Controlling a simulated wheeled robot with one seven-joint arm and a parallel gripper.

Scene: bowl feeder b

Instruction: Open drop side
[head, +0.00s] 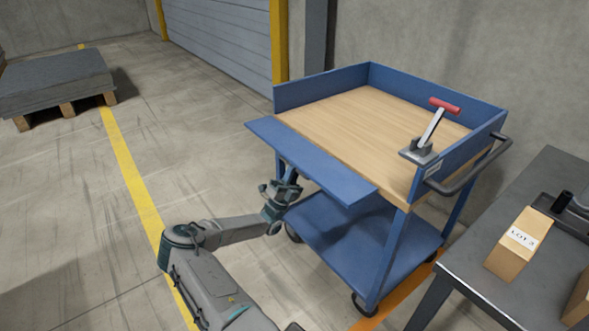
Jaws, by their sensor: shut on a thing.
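The blue cart has a wooden deck (350,125) with raised blue walls on the other sides. Its drop side (310,160) is a long blue panel along the near left edge. It is swung outward and lies roughly level with the deck, leaving that edge of the deck open. My gripper (290,180) is just under the drop side, left of its middle, shut on it. The fingertips and the exact grip are hidden by the panel. A toggle clamp (430,132) with a red handle stands upright at the deck's right corner.
A blue lower shelf (345,235) and a black push handle (475,170) belong to the cart. A grey table (470,255) with a cardboard box (518,243) stands close at the right. A pallet with grey sheets (55,82) is far left. The floor left of the cart is clear.

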